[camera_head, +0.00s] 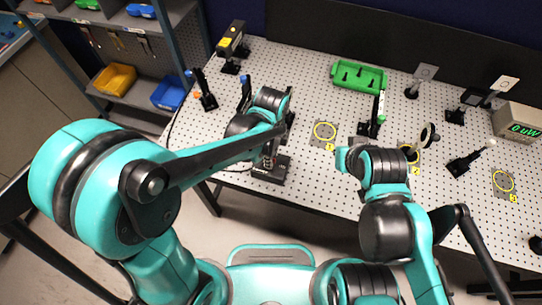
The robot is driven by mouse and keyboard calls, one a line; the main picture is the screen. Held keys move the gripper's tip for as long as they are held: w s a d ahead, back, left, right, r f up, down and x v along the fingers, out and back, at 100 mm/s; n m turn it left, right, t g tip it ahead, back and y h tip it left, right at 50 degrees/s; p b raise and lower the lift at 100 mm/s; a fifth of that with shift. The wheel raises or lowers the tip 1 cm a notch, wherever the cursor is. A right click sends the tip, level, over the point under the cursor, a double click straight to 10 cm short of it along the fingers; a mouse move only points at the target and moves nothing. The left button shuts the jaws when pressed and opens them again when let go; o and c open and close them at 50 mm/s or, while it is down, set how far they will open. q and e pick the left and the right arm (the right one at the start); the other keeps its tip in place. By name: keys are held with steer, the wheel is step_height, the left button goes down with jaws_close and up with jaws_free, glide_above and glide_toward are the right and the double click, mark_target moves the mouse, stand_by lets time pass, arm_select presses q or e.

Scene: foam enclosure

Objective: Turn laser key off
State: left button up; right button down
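A black box-shaped device with a yellow label (232,40), which looks like the laser, stands on a post at the table's back left. No key can be made out on it at this size. My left gripper (243,125) is over the left part of the table, in front of that device and well apart from it. Its fingers are dark and partly hidden by my wrist, so their opening is unclear. My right arm reaches over the middle front of the table; its gripper fingers cannot be made out.
The perforated optical table (310,75) holds several posts and mounts. A green tray (359,77) sits at the back. A meter (519,122) at the right reads 0 uW. Yellow rings (324,131) mark spots on the table. A shelf with yellow (115,79) and blue bins stands left.

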arm_select(q)
jaws_close()
steer(key=shift+n, duration=0.3)
steer(key=n, duration=0.2)
steer(key=shift+n, duration=0.4)
steer(key=n+b, duration=0.1)
steer(key=n, duration=0.2)
steer(key=shift+n, duration=0.4)
steer(key=n, duration=1)
steer(key=shift+n+b, duration=0.3)
